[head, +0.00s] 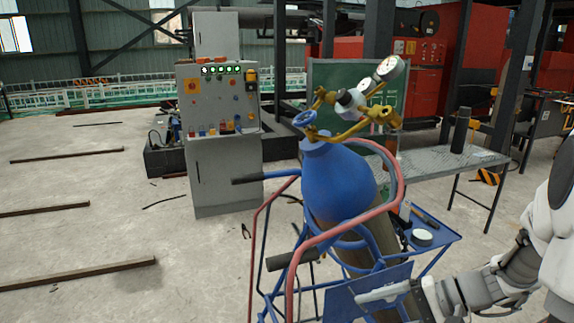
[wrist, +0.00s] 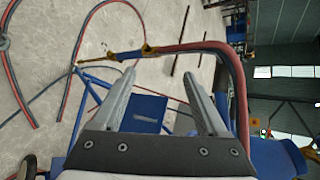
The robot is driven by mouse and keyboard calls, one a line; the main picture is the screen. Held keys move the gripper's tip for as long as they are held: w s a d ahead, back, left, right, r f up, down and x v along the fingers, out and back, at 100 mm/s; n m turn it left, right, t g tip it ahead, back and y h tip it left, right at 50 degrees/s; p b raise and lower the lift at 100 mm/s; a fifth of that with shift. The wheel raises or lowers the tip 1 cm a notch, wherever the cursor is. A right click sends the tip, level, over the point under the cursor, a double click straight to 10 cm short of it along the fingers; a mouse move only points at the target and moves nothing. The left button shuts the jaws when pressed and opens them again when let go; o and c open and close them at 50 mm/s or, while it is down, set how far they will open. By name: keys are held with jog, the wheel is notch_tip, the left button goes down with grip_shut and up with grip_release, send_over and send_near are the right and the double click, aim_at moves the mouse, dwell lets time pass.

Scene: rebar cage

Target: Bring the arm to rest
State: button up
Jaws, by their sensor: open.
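My gripper (head: 378,293) is at the lower right of the head view, in front of the blue cart's plate. In the wrist view its two fingers (wrist: 157,72) stand wide apart, and nothing shows held between them. A blue plate (wrist: 146,108) of the cart shows behind the gap between the fingers. I cannot tell whether a finger touches the cart. My arm reaches in from the right edge of the head view.
A blue gas cylinder (head: 335,182) with brass valves and gauges (head: 390,68) stands in a cart with a red hose (head: 398,165). The hose (wrist: 238,85) runs close to one finger. A metal table (head: 430,163) stands behind. Floor at left is mostly open, with several bars.

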jog(key=s+a+r+n+t+h, duration=0.35)
jog(key=s+r+n+h, duration=0.35)
jog(key=s+r+h, duration=0.6)
notch_tip(320, 180, up, 17)
jog(key=y+p, duration=0.1)
jog(key=p, duration=1.6)
jog(key=shift+s+a+f+g+y, duration=0.15)
jog(key=shift+s+a+g+y, duration=0.15)
jog(key=shift+s+g, duration=0.15)
